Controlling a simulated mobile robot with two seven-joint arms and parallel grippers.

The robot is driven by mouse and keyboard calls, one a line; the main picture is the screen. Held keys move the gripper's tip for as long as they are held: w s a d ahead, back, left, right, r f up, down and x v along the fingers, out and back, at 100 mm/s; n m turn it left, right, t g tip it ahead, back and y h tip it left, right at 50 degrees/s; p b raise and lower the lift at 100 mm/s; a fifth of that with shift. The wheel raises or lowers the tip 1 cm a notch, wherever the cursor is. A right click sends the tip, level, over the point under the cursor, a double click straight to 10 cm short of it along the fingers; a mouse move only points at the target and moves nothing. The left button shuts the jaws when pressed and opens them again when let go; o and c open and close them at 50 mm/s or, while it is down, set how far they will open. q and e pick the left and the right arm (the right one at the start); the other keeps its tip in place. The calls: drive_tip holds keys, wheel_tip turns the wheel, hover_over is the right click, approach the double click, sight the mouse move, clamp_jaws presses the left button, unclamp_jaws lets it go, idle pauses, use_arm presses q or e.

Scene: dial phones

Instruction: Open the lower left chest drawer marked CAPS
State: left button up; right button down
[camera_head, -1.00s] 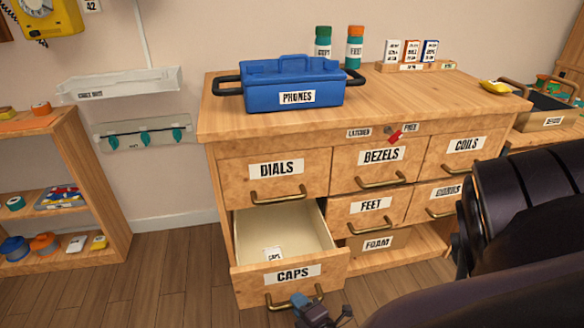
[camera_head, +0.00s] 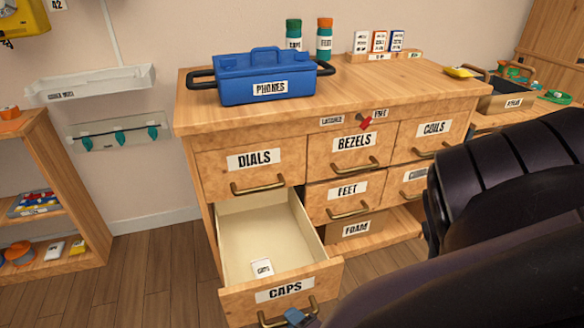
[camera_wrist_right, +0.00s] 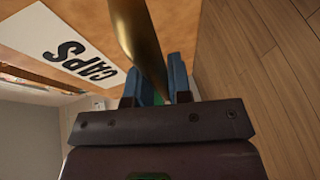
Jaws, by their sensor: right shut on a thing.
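The lower left drawer marked CAPS (camera_head: 233,291) is pulled well out of the wooden chest (camera_head: 187,130), showing its pale inside. A small white labelled item (camera_head: 262,267) lies in it near the front. My right gripper (camera_head: 299,316) is at the drawer's brass handle (camera_head: 268,321), at the bottom edge of the head view. In the right wrist view the gripper (camera_wrist_right: 158,88) is shut on the brass handle (camera_wrist_right: 135,35), with the CAPS label (camera_wrist_right: 65,45) beside it. My left gripper is not in view.
The DIALS drawer (camera_head: 215,170) above, and the BEZELS (camera_head: 380,152) and FEET (camera_head: 320,197) drawers, are closed. A blue PHONES toolbox (camera_head: 240,92) stands on the chest. A shelf unit (camera_head: 62,165) stands at left, with bare floor between.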

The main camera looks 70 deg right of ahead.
drive_tip(key=shift+a, duration=0.1)
drive_tip(key=c, duration=1.1)
unclamp_jaws()
drive_tip(key=shift+o, duration=0.2)
